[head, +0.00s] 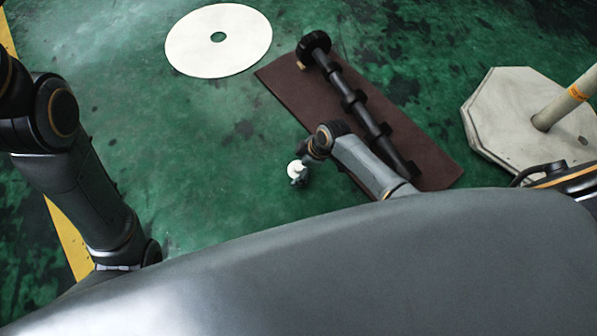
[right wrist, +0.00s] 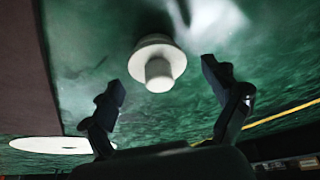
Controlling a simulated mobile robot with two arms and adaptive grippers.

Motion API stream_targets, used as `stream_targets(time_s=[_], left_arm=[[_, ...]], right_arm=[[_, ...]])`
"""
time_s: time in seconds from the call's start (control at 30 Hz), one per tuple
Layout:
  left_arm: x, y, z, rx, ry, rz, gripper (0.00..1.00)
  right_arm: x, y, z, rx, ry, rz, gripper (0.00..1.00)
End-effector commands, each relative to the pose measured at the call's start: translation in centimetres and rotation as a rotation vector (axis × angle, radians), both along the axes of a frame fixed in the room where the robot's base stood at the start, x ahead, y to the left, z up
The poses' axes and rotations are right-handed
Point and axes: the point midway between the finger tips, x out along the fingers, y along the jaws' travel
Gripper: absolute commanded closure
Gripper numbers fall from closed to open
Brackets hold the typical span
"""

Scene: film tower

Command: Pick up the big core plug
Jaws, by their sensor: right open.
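The big core plug is a white round piece with a wide flange and a narrower stub. In the right wrist view the plug (right wrist: 152,52) is ahead of my right gripper (right wrist: 163,79), between the lines of its two open fingers. The fingers stand apart and do not visibly touch it. In the head view the plug (head: 294,168) shows small on the green floor, partly hidden by my right gripper (head: 300,178). My left arm is at the left of the head view, but its gripper is not in view.
A dark shaft with collars (head: 352,100) lies on a brown mat (head: 283,82) beside my right arm. A white disc with a centre hole (head: 195,45) lies farther back. A pale octagonal base (head: 500,115) with a post (head: 565,105) stands at right. Green floor left of the plug is clear.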

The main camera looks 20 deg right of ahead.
Motion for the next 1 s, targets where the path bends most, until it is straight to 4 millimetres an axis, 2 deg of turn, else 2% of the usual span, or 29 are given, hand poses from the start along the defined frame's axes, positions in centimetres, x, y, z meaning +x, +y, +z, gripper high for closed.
stream_targets(time_s=[0.2,0.5,0.83,1.0], left_arm=[[-0.02,-0.01,0.07,0.000,0.000,0.000,1.00],[-0.03,-0.01,0.06,0.000,0.000,0.000,1.00],[-0.04,-0.01,0.09,0.000,-0.001,-0.001,1.00],[-0.15,0.04,0.49,-0.002,-0.006,-0.002,1.00]], right_arm=[[0.03,-0.01,0.04,0.000,-0.001,0.000,0.12],[0.00,-0.03,0.03,0.000,-0.001,0.000,0.71],[-0.02,-0.05,0.04,-0.001,0.000,0.000,0.71],[-0.01,-0.04,0.75,-0.001,-0.001,0.001,0.71]])
